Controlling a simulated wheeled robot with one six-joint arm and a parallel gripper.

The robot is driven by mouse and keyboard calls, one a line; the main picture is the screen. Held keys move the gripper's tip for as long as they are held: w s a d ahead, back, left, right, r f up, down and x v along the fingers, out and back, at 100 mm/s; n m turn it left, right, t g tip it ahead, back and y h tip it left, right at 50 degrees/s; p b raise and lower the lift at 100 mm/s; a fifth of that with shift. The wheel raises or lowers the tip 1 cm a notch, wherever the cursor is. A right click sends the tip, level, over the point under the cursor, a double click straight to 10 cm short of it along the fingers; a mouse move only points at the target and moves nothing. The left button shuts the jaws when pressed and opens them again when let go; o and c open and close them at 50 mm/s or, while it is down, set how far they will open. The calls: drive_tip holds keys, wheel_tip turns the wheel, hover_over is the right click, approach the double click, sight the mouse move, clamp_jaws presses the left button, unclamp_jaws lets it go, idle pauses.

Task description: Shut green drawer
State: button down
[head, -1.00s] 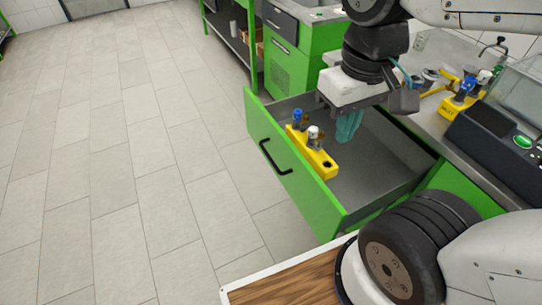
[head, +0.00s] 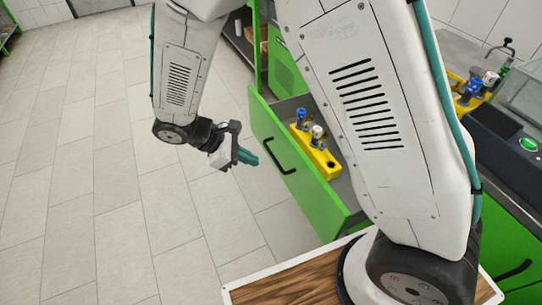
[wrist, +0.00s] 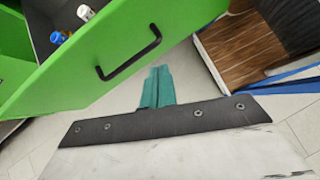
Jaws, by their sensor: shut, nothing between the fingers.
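The green drawer (head: 303,173) stands pulled out from the bench, with a black bar handle (head: 277,156) on its front. Its front panel also shows in the wrist view (wrist: 100,55), with the handle (wrist: 130,55) near the middle. A yellow holder (head: 318,157) with a blue-topped and a white-topped part lies inside the drawer. My gripper (head: 248,158), with teal fingers, is shut and empty. It is outside the drawer, in front of the front panel and near the handle. In the wrist view the fingers (wrist: 157,88) appear just beside the panel; I cannot tell whether they touch it.
My arm hides much of the drawer's inside and the bench behind it. Another yellow holder (head: 466,92) and a dark device (head: 505,135) stand on the worktop. Open tiled floor (head: 110,200) lies left of the drawer.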

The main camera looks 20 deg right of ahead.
wheel_tip(320, 180, down, 4)
drive_tip(key=w+a+n+t+h, duration=0.1)
drive_tip(key=w+a+n, duration=0.1)
drive_tip(key=w+n, duration=0.1)
drive_tip(key=n+t, duration=0.1)
drive_tip(key=n, duration=0.1)
approach(279, 159)
drive_tip(key=f+x, duration=0.1)
drive_tip(key=x, duration=0.4)
drive_tip(key=shift+d+r, duration=0.3)
drive_tip(key=shift+d, duration=0.05)
